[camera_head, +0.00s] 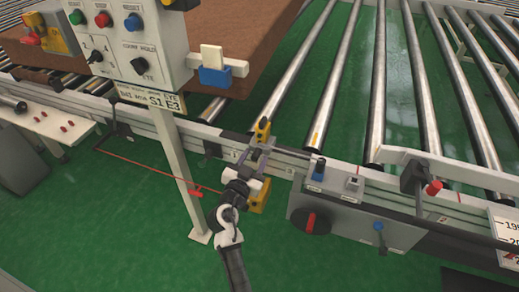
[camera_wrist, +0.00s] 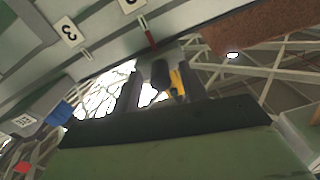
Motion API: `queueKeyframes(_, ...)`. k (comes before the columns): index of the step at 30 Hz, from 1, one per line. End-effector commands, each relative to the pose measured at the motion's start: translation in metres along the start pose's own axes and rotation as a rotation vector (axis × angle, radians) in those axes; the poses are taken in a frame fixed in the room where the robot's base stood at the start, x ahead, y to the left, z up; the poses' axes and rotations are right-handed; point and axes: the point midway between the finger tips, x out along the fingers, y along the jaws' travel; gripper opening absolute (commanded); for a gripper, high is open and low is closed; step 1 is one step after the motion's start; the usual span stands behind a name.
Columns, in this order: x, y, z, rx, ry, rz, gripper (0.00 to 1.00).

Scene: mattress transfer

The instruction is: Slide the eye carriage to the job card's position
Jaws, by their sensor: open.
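The eye carriage (camera_head: 263,130) appears as a small yellow and dark part on the conveyor's side rail, left of the blue-topped knob. My gripper (camera_head: 257,150) reaches it from the front and is open. In the wrist view, a yellow and black part of the carriage (camera_wrist: 177,82) shows between my dark fingers; I cannot tell whether they touch it. White scale labels lie above it, one reading 3 (camera_wrist: 69,31), with a red mark (camera_wrist: 150,39) near the fingers. The job card (camera_head: 150,98) under the control box reads S1 and E3.
A control box (camera_head: 125,40) stands on a white post (camera_head: 180,175) left of my arm. A brown mattress (camera_head: 245,45) lies behind it on the rollers. Green floor is clear in front.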

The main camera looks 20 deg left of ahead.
Motion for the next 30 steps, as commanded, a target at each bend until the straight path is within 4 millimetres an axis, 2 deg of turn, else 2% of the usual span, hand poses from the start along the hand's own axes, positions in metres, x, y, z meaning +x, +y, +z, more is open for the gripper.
queueKeyframes(14,-0.0028,-0.0008,0.0004,0.0,0.0,0.0,0.43)
queueKeyframes(24,-0.0026,-0.0007,0.0002,0.0,0.0,0.0,0.0)
queueKeyframes(30,-0.0025,-0.0001,0.0001,0.0,0.0,0.0,0.0)
